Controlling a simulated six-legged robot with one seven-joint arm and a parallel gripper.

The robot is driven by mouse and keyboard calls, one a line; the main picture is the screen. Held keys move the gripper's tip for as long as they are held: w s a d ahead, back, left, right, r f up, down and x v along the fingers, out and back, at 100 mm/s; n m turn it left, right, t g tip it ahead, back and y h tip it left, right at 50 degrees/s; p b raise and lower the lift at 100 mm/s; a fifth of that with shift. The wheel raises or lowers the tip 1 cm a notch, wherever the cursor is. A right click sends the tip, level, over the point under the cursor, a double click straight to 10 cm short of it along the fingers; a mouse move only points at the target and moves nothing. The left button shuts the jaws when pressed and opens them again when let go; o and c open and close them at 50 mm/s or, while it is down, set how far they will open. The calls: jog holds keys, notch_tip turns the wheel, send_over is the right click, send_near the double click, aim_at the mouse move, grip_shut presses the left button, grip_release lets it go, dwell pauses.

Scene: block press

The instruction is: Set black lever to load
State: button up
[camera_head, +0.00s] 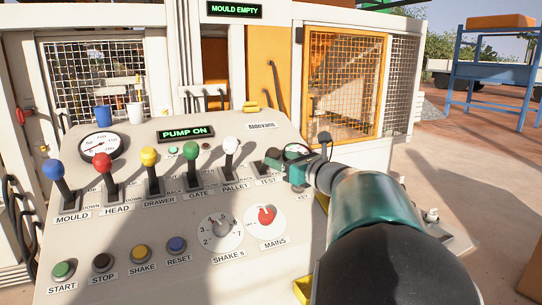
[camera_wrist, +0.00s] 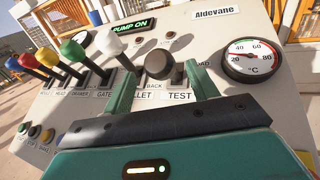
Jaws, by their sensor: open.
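The black lever, labelled TEST, is the rightmost in the row on the sloped panel. Its round black knob (camera_head: 273,155) is close to my gripper in the head view, partly crowded by it. In the wrist view the black knob (camera_wrist: 159,66) shows between the two green fingers of my gripper (camera_wrist: 160,72), with a gap on each side. My gripper (camera_head: 294,173) is open and empty. A BACK label is by the lever.
The white lever (camera_head: 231,147) stands just left of the black one, followed by green, yellow, red and blue levers. A temperature gauge (camera_wrist: 251,61) is close on the right. Buttons and two dials, including MAINS (camera_head: 266,218), lie lower on the panel.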

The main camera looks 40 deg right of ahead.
aim_at(278, 157)
jog(key=shift+w, duration=2.25)
grip_shut()
